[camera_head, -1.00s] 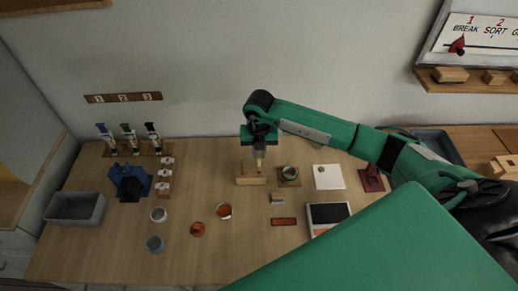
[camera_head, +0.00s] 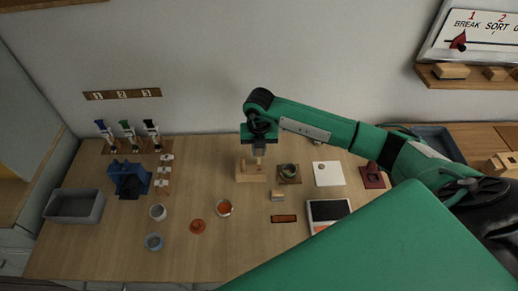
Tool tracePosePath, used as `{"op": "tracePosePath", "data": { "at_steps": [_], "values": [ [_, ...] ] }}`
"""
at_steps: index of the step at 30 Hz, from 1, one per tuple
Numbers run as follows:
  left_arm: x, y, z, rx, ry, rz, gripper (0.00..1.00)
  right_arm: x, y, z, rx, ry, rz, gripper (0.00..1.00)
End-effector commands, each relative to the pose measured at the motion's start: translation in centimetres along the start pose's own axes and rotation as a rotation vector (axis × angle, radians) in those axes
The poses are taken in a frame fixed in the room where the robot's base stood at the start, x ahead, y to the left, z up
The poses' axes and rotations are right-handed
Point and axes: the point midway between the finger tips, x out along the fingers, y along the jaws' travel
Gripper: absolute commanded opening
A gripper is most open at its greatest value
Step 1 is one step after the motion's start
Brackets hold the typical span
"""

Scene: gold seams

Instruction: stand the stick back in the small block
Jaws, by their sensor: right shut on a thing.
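A small light wooden block (camera_head: 249,178) sits on the table near the wall, left of the table's middle. My right gripper (camera_head: 259,152) points down right over it and is shut on a thin pale stick (camera_head: 259,160). The stick is mostly hidden by the fingers. Its lower end is at the block, but I cannot tell whether it is in a hole or just in front of or above it. My left gripper is not in view.
A small pot on a wooden base (camera_head: 289,173) stands close to the right of the block. A white card (camera_head: 327,174) and a scale (camera_head: 328,210) are further right. An orange-filled dish (camera_head: 224,208) lies in front. A pen rack (camera_head: 137,146) stands left.

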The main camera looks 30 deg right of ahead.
Motion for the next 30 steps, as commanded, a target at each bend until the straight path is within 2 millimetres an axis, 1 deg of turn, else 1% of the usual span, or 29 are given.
{"op": "tracePosePath", "data": {
  "at_steps": [14, 30],
  "values": [
    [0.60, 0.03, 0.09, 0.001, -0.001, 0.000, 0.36, 0.47, 0.03, 0.03, 0.000, -0.001, 0.000, 0.00],
    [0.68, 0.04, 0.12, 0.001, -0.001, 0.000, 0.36, 0.56, 0.03, 0.01, 0.000, 0.000, 0.000, 0.00]
  ]
}}
